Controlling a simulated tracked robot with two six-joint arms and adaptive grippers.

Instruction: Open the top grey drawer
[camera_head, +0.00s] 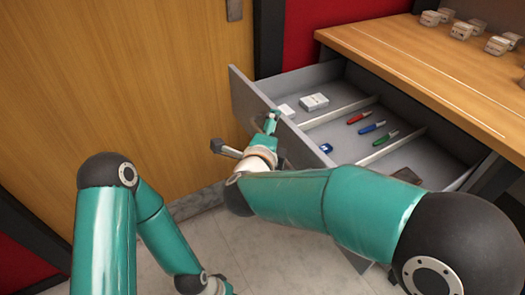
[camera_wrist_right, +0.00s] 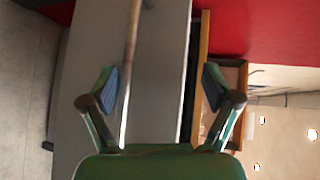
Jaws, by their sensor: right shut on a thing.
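The grey drawer (camera_head: 250,95) under the wooden worktop is pulled well out, with its inside showing. My right gripper (camera_head: 270,123) is at the outer side of the drawer front. In the right wrist view, my right gripper (camera_wrist_right: 160,88) has a finger on each side of the long bar handle (camera_wrist_right: 132,40), in front of the grey drawer front (camera_wrist_right: 90,60). My left gripper (camera_head: 216,287) is low at the bottom edge, mostly cut off.
The drawer holds white boxes (camera_head: 314,102), a red marker (camera_head: 359,117), a blue marker (camera_head: 373,127) and a green marker (camera_head: 386,138), between dividers. Several small blocks (camera_head: 462,30) stand on the worktop (camera_head: 420,65). A wooden door (camera_head: 120,80) is at left. The floor (camera_head: 270,250) is clear.

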